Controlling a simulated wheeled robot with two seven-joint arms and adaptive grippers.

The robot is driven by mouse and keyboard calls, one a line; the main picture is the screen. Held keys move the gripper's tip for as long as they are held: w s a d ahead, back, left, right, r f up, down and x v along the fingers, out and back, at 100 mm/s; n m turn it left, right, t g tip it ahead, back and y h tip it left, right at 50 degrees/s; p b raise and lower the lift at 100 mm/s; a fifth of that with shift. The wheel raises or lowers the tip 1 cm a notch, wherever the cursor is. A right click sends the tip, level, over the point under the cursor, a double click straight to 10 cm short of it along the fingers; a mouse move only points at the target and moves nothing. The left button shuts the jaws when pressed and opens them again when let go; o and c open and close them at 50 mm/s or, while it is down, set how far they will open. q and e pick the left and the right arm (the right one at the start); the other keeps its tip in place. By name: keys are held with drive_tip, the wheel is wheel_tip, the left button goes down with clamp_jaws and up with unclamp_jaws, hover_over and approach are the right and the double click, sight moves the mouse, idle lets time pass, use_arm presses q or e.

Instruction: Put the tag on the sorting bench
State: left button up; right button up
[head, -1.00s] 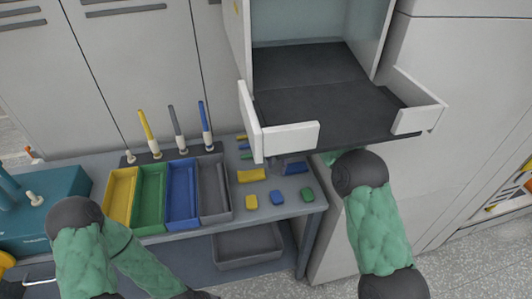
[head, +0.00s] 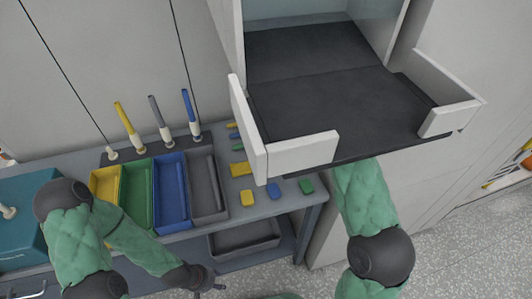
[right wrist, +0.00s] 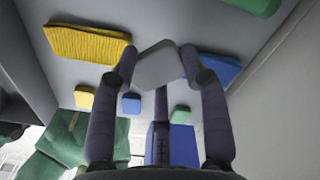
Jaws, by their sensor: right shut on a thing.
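A light grey tag (right wrist: 160,66) is between the fingertips of my right gripper (right wrist: 158,62), which is shut on it. In the right wrist view the tag is held over the grey sorting bench (right wrist: 190,25); the gap between them is hard to judge. In the head view the bench (head: 262,213) stands below and left of the open cabinet. My right gripper and the tag are hidden there behind the cabinet's shelf. My left gripper (head: 208,287) is open and empty at the bottom edge of the head view, in front of the bench.
The cabinet's dark shelf (head: 345,110) with white edges overhangs the bench's right part. Yellow (head: 247,198), blue (head: 273,193) and green (head: 306,186) pieces lie along the bench's front right. A row of bins, including a grey bin (head: 209,208), stands left of them.

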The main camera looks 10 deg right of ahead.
wheel_tip(320, 180, down, 6)
drive_tip(key=shift+f+b, duration=0.1)
drive_tip(key=shift+b, duration=0.95)
drive_tip(key=o, duration=0.9)
drive_tip(key=shift+f, duration=0.1)
wheel_tip(320, 180, up, 8)
drive_tip(key=p, duration=0.3)
drive_tip(key=shift+f, duration=0.1)
